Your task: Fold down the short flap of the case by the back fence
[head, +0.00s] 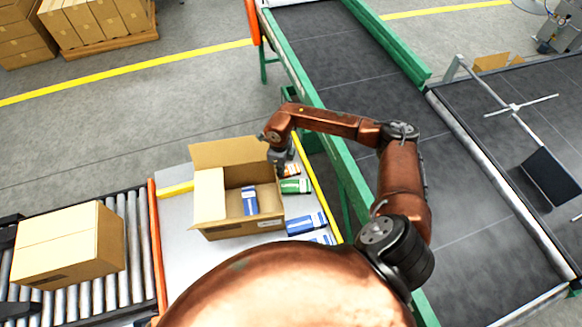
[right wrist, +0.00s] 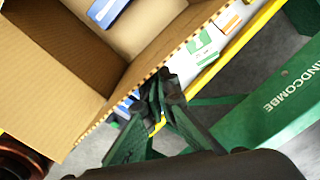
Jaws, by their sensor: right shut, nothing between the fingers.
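The open brown case (head: 240,228) sits on the pale table. Its back flap (head: 230,152) stands up, leaning outward. A lighter flap (head: 210,196) lies across the left part of the opening. A blue and white carton (head: 249,201) is inside; it also shows in the right wrist view (right wrist: 106,10). My right gripper (head: 278,166) is at the case's back right corner. In the right wrist view its shut, empty fingertips (right wrist: 160,88) are close to a cardboard edge (right wrist: 150,62); I cannot tell whether they touch. My left gripper is not in view.
Several small cartons (head: 296,186) lie along the case's right side, inside a yellow rail (head: 318,195). A yellow fence piece (head: 176,189) is behind left. A closed case (head: 68,246) sits on the rollers (head: 138,250). A green-framed conveyor (head: 335,160) runs at right.

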